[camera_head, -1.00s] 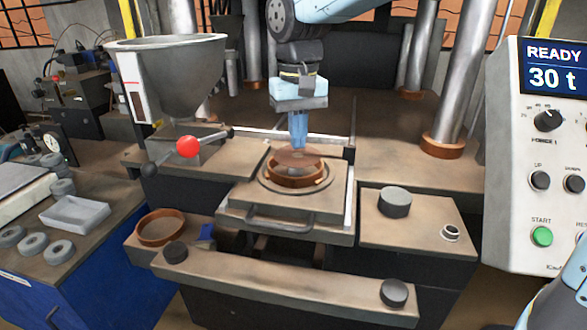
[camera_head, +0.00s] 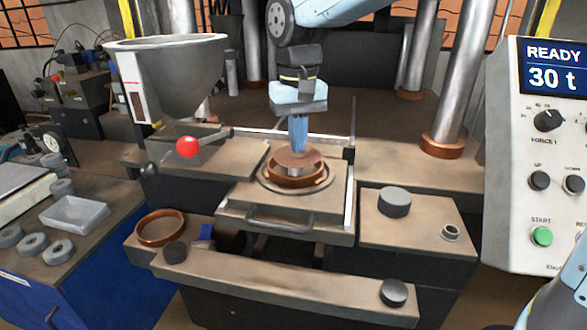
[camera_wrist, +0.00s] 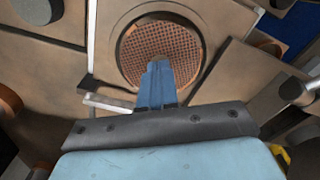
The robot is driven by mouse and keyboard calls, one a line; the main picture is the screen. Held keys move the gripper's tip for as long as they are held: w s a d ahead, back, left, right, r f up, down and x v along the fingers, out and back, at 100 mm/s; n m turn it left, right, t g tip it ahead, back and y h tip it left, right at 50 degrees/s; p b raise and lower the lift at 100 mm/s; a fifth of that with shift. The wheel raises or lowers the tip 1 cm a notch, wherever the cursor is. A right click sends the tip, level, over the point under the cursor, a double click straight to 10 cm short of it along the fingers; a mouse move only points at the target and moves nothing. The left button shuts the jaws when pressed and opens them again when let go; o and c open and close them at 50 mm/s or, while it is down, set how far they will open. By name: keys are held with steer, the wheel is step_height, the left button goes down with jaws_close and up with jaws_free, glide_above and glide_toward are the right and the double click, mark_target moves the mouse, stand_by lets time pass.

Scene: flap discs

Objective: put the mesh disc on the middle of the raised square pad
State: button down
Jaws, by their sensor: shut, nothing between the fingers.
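The mesh disc (camera_head: 292,158) is round and reddish brown. It lies above the copper-coloured ring (camera_head: 284,181) on the carriage with the handle, with a grey round piece (camera_head: 294,171) showing beneath it. In the wrist view the grid-marked disc (camera_wrist: 150,48) fills most of the ring. My gripper (camera_head: 298,150) points down and is shut and empty, its tips over the disc; I cannot tell whether they touch it. The carriage (camera_head: 262,206) is a raised square-looking block; I cannot tell if it is the task's pad.
A second copper ring (camera_head: 160,241) lies on the left ledge. A black cylinder (camera_head: 394,203) and small metal ring (camera_head: 450,232) stand on the right block. A hopper (camera_head: 175,75) and red-knobbed lever (camera_head: 188,147) are left, a control panel (camera_head: 545,190) right.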

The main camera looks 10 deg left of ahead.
steer(key=shift+f, duration=0.45)
stand_by(0.3)
steer(key=shift+w+a+f, duration=0.1)
steer(key=shift+w+a, duration=0.05)
steer(key=shift+w, duration=0.4)
steer(key=shift+w+a+f, duration=0.1)
steer(key=shift+w+a, duration=0.05)
steer(key=shift+w, duration=0.35)
stand_by(1.6)
steer(key=shift+w+r, duration=0.1)
steer(key=shift+r, duration=3.45)
steer(key=s+d+f+m+t, duration=0.1)
steer(key=s+d, duration=0.3)
steer(key=d, duration=0.6)
steer(key=s+d+f+m+t, duration=0.2)
steer(key=s+d+f, duration=0.1)
steer(key=d, duration=0.7)
steer(key=s+d+f+m+t, duration=0.1)
steer(key=s+d+m+t, duration=0.1)
steer(key=s+d, duration=0.4)
steer(key=d, duration=0.4)
steer(key=shift+d+f+t, duration=0.3)
steer(key=shift+d+f, duration=0.1)
